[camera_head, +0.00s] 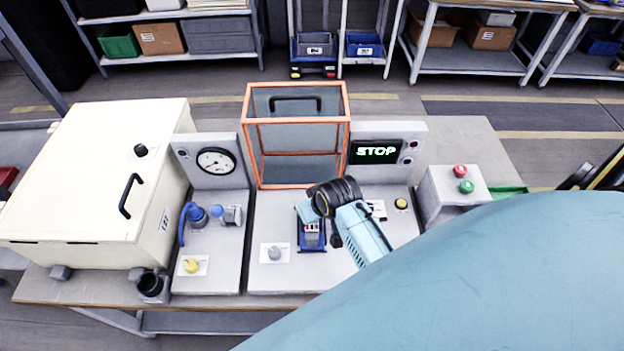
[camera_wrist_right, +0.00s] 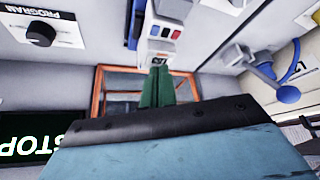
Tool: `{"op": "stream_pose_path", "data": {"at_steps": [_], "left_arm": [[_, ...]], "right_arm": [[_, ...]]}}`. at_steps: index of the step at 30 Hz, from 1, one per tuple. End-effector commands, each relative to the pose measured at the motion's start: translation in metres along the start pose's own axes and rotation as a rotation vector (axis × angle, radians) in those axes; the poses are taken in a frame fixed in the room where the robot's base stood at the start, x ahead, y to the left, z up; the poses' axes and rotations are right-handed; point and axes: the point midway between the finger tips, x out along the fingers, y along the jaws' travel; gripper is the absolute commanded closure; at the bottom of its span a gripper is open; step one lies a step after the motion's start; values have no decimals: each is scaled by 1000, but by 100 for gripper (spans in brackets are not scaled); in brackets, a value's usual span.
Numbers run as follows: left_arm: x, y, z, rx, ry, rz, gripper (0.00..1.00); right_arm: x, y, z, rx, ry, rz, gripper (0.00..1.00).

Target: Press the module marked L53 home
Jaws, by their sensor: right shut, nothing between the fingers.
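A small blue holder (camera_head: 312,240) stands on the grey bench fixture in the middle of the head view, with light module faces (camera_head: 312,228) in it. In the right wrist view a white module column (camera_wrist_right: 168,14) with red and blue patches rises from the blue holder (camera_wrist_right: 136,22). A small dark marking lies at its lower end; I cannot read L53 on any part. My right gripper (camera_wrist_right: 157,72) is shut and empty, its green fingertips close to that marked end. Whether they touch it is unclear. In the head view my wrist hides the fingertips. My left gripper is not in view.
An orange-framed clear guard (camera_head: 297,120) stands behind the holder. A STOP display (camera_head: 376,151) is to its right and a gauge panel (camera_head: 213,162) to its left. A large cream cabinet (camera_head: 85,180) fills the left. A knob (camera_head: 274,253) sits left of the holder.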

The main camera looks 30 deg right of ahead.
Motion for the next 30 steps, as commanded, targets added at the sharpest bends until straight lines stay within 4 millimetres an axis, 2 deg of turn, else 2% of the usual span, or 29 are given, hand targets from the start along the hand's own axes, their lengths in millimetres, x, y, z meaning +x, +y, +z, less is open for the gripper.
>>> {"op": "stream_pose_path", "data": {"at_steps": [30], "left_arm": [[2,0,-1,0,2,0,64]], "right_arm": [[4,0,2,0,-1,0,100]]}}
